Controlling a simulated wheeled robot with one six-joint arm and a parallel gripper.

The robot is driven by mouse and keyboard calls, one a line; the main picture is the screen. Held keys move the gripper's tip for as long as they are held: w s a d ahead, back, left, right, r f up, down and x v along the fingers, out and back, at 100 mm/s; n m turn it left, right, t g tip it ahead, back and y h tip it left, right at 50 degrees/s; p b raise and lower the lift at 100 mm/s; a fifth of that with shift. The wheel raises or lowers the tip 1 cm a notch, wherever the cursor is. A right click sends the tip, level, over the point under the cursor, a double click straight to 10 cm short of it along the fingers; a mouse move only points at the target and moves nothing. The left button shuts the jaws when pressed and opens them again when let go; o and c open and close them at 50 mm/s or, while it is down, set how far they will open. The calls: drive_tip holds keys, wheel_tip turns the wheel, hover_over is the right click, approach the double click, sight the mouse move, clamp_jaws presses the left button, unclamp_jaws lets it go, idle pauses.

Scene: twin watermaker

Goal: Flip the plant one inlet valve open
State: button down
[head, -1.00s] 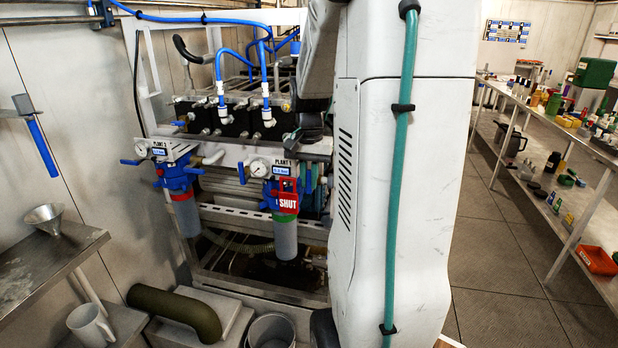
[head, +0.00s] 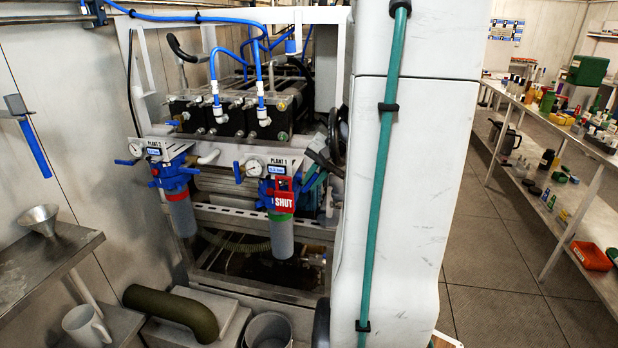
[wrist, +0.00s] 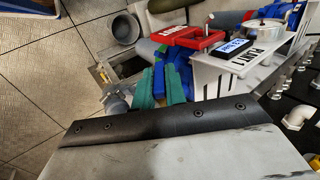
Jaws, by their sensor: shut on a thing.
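The plant one unit shows a white PLANT 1 bracket (head: 262,161) with a round gauge, a blue filter head and a grey bowl (head: 279,238). A red SHUT tag (head: 284,201) hangs at its front; it also shows in the wrist view (wrist: 188,38). My gripper (wrist: 159,86) has teal fingers, shut on a blue handle (wrist: 159,72) beside the blue filter head. In the head view my gripper (head: 313,184) is just right of the filter head, partly hidden by my arm. The handle's exact angle cannot be told.
A PLANT 2 filter (head: 180,205) stands to the left. Blue hoses and black housings are above and behind. A grey bucket (head: 270,331) and a dark green pipe (head: 171,311) lie below. A steel bench (head: 45,262) is at left; cluttered shelves (head: 560,125) are at right.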

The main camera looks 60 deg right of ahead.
drive_tip(key=shift+s+d+f+t+y, duration=0.1)
drive_tip(key=shift+s+f+t+y, duration=0.4)
drive_tip(key=shift+t, duration=1.25)
drive_tip(key=shift+s+d+f+t+y, duration=0.15)
drive_tip(key=shift+f+t+y, duration=0.65)
drive_tip(key=shift+t, duration=1)
drive_tip(key=shift+s+d+f+t+y, duration=0.1)
drive_tip(key=shift+s+f+t+y, duration=0.25)
drive_tip(key=shift+t+y, duration=1)
drive_tip(key=shift+w+f+t+h, duration=0.1)
drive_tip(key=shift+t+h, duration=0.15)
drive_tip(key=shift+t, duration=0.25)
drive_tip(key=c, duration=1.7)
unclamp_jaws()
drive_tip(key=shift+a, duration=0.1)
